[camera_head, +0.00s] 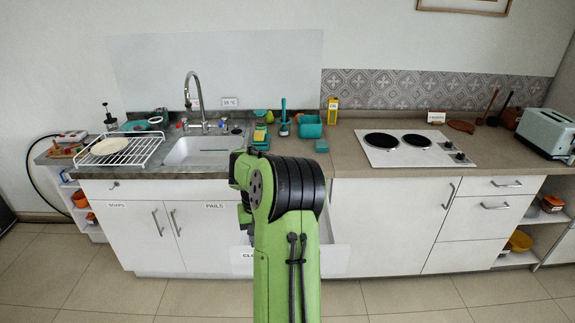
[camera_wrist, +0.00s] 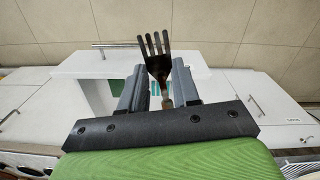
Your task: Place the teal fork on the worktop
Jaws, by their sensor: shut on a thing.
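A fork (camera_wrist: 158,62) stands between the fingers of my gripper (camera_wrist: 160,84) in the wrist view. Its tines point away from the gripper and look dark, and its lower part looks brownish; I see no clear teal on it. My gripper is shut on this fork. In the head view my green arm hides the gripper and the fork. The worktop (camera_head: 347,153) runs along the wall there, with a bare stretch between the teal tub and the hob.
An open drawer (camera_head: 335,243) juts out behind my arm, low in front of the cabinets. Teal things show inside it in the wrist view. On the worktop are a hob (camera_head: 398,165), a teal tub (camera_head: 310,127), a sink (camera_head: 196,151), a dish rack (camera_head: 128,156) and a toaster (camera_head: 545,132).

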